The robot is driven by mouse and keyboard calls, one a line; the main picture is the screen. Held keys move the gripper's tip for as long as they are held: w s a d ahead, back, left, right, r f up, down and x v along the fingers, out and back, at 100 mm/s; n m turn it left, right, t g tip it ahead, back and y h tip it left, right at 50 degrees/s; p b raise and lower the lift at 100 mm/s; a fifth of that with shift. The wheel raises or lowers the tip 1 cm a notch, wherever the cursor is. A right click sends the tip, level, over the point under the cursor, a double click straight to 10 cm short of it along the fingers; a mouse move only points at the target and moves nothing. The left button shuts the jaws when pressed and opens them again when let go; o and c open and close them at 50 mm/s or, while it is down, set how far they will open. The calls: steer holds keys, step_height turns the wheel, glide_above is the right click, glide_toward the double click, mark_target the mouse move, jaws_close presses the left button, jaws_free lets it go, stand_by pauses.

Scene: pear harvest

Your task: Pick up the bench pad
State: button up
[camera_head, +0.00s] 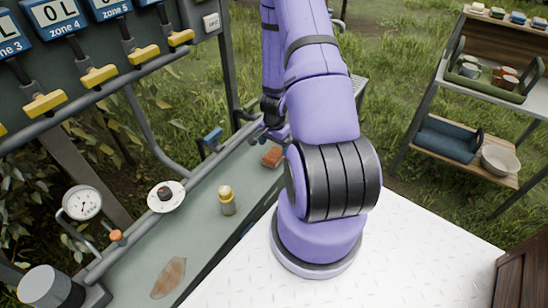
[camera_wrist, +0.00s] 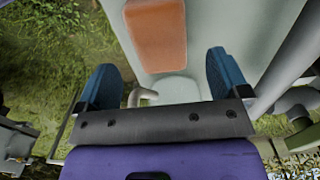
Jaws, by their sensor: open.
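The bench pad, a small reddish-brown block (camera_head: 272,156), lies on the far part of the grey-green bench (camera_head: 214,222), close to my purple arm. In the wrist view the pad (camera_wrist: 155,34) is orange-brown with rounded corners and lies on the pale bench top, beyond the fingertips. Its far end is cut off by the frame edge. My gripper (camera_wrist: 161,80) is open and empty, with blue fingers spread wider than the pad. In the head view my gripper (camera_head: 268,128) is beside the pad, partly hidden by my arm.
A pipe rail with yellow-handled valves (camera_head: 99,75) runs behind. A shelf at right holds a green tray (camera_head: 488,86) and a bowl (camera_head: 500,160).

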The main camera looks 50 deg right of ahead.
mark_target(274, 153)
steer(key=shift+a+f, duration=0.2)
steer(key=shift+f, duration=2.55)
steer(key=shift+c, duration=0.4)
steer(key=c, duration=0.9)
